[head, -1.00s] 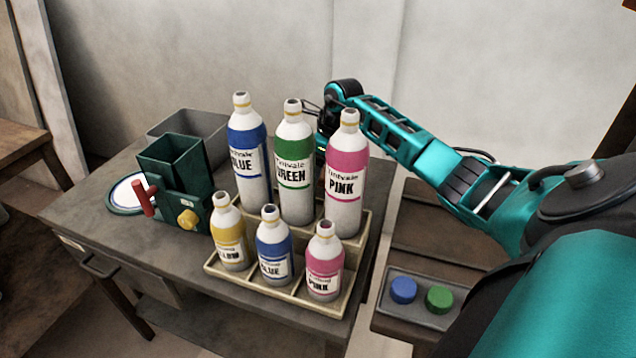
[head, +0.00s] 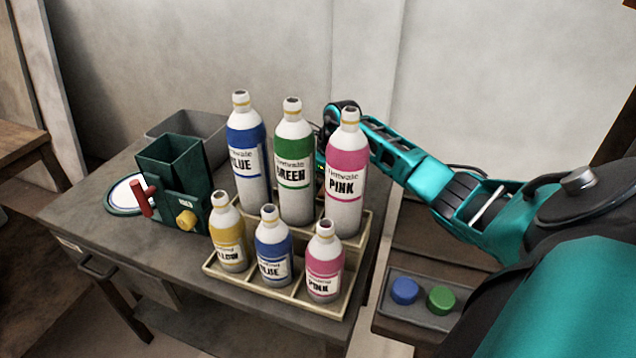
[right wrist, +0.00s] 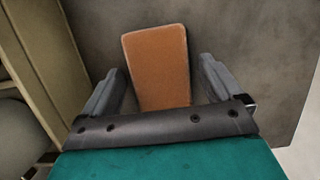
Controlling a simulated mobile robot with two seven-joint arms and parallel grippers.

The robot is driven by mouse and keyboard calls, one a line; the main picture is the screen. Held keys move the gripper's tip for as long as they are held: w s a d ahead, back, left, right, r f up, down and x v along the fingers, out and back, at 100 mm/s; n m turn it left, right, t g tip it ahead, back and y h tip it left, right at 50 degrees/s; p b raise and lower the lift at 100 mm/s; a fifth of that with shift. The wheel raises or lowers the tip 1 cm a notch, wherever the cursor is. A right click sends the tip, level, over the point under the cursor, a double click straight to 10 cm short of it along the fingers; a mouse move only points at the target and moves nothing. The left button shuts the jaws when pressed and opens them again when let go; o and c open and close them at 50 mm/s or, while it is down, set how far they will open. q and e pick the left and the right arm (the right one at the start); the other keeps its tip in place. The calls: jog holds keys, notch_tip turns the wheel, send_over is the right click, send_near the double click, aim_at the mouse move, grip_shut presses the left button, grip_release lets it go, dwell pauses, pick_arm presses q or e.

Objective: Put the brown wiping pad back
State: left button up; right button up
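The brown wiping pad (right wrist: 158,65) shows in the right wrist view, beyond my wrist and between the two fingers of my right gripper (right wrist: 163,70). The fingers are apart, with a gap visible beside the pad, so the gripper looks open around it. Whether the pad touches the table is hard to tell. In the head view my right arm reaches from the right to behind the tall bottles, which hide its fingers and the pad. My left gripper is in neither view.
The bottle rack (head: 325,303) holds tall blue, green and pink bottles and a front row of smaller ones. A green vat (head: 172,165), a grey bin (head: 205,127) and a round plate (head: 122,195) stand to its left. A tray (head: 425,317) holds blue and green caps.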

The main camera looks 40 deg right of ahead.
jog(key=shift+r, duration=0.1)
jog(key=p+v, duration=0.2)
jog(key=v, duration=1)
jog(key=shift+r, duration=0.1)
